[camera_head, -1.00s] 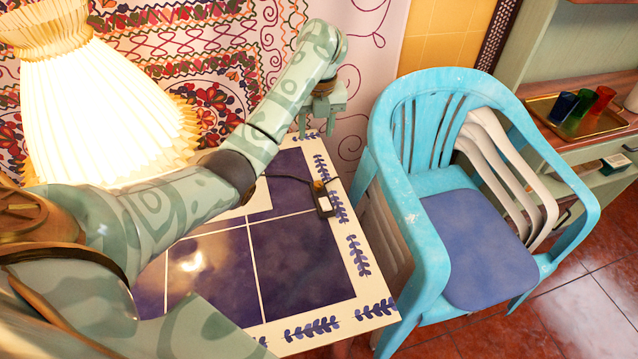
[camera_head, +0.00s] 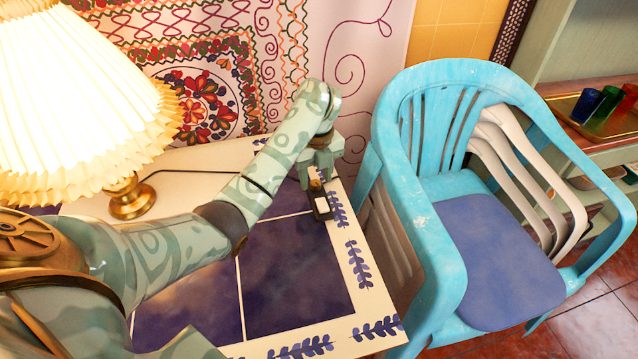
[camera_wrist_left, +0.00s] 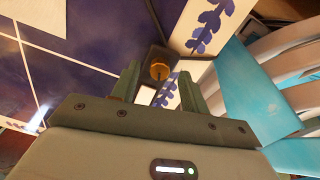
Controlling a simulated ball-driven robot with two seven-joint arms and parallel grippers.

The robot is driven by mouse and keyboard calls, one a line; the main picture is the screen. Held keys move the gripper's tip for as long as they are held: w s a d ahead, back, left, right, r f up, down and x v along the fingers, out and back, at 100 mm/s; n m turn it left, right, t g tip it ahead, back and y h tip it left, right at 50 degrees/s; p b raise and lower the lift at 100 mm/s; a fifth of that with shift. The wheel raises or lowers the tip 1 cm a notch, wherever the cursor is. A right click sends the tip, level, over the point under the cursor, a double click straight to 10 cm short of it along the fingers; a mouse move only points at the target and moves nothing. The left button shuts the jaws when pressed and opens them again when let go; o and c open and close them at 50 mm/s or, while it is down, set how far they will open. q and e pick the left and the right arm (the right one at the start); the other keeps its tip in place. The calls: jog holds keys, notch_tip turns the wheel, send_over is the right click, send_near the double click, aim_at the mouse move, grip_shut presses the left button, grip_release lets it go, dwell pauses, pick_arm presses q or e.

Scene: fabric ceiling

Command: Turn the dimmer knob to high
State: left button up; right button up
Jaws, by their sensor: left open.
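The dimmer is a small dark box with a pale plate (camera_head: 322,207) and a brass knob (camera_head: 316,185), lying on the tiled table near its right edge. A cord runs from it toward the lit lamp (camera_head: 75,90). My left gripper (camera_head: 318,178) is open just above the dimmer in the head view. In the left wrist view the brass knob (camera_wrist_left: 159,70) shows between and just beyond the two fingertips (camera_wrist_left: 160,80). Whether the fingers touch the knob cannot be told. My right gripper is not in view.
The blue-tiled table (camera_head: 295,270) has free room left of the dimmer. A turquoise plastic chair (camera_head: 415,200) stands close against the table's right side. A patterned cloth (camera_head: 350,60) hangs behind. A tray with coloured glasses (camera_head: 590,115) is at far right.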

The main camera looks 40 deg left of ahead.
pick_arm(q)
jog(key=shift+f, duration=0.45)
